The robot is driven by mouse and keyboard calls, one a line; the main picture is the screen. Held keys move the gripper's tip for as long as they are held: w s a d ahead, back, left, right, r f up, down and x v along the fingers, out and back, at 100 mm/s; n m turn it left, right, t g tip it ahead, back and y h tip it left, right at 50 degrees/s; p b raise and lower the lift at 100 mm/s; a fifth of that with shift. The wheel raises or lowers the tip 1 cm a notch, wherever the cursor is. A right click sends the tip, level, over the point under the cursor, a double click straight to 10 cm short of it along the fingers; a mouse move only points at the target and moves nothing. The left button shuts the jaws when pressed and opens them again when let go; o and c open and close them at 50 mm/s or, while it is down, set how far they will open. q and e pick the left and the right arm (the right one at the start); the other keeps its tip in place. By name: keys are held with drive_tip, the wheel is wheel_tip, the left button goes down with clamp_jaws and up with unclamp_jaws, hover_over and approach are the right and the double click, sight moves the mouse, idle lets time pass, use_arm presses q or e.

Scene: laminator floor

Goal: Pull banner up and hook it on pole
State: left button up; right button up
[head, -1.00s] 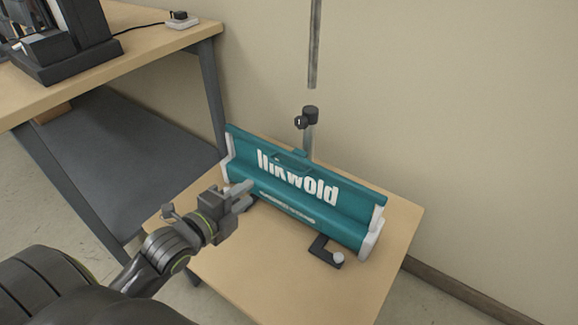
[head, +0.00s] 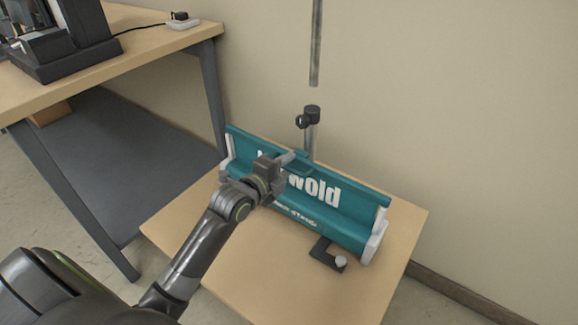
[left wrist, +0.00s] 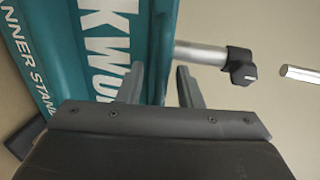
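The teal banner (head: 330,198) with white lettering sits low in its stand, which has white end caps (head: 374,243), on a small wooden table. My left gripper (head: 290,160) is at the banner's top edge, by the small teal handle (head: 302,168), and covers part of the lettering. In the left wrist view its fingers (left wrist: 160,88) are apart, one before the banner face (left wrist: 105,45) and one past its top edge. Contact cannot be told. The pole's lower part (head: 310,140) rises behind the banner with a black clamp (head: 311,112). My right gripper is not in view.
An upper pole piece (head: 316,45) shows above the clamp with a visible gap between. A black foot with a knob (head: 328,254) juts out in front. A workbench (head: 150,55) stands at the left. A plain wall is behind; the small table's front (head: 270,270) is clear.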

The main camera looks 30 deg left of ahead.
use_arm(q)
drive_tip(key=shift+x, duration=0.85)
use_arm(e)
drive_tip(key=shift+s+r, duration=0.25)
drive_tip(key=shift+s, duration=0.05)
use_arm(q)
drive_tip(key=shift+c, duration=0.2)
clamp_jaws()
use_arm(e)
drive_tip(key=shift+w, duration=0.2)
use_arm(q)
drive_tip(key=shift+r, duration=0.1)
drive_tip(key=shift+r, duration=0.1)
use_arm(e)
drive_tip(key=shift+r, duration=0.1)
